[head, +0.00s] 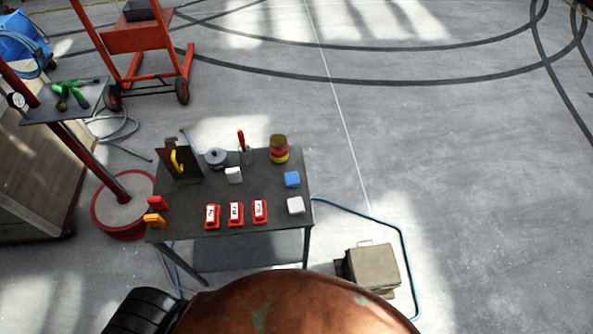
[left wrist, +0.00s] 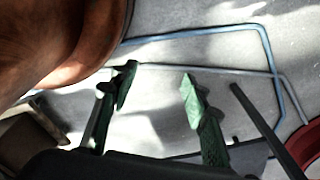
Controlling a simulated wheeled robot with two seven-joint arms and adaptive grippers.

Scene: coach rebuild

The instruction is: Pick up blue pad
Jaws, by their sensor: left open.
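The blue pad (head: 292,179) lies near the right edge of the dark work table (head: 190,215) in the head view. A white pad (head: 295,205) lies just in front of it, and another white pad (head: 234,175) lies to its left. My left gripper (left wrist: 158,82) shows in the left wrist view with its two green fingers apart and nothing between them. Behind the fingers is the grey floor with a blue hose. The blue pad is not visible in the left wrist view. Neither gripper shows in the head view.
Several red blocks with white labels (head: 236,214) line the table's front. A red and yellow tin (head: 279,150), a red-handled tool (head: 241,140) and a grey round pot (head: 216,157) stand at the back. A dark upright holder (head: 181,160) stands at the left. A box (head: 373,267) sits on the floor.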

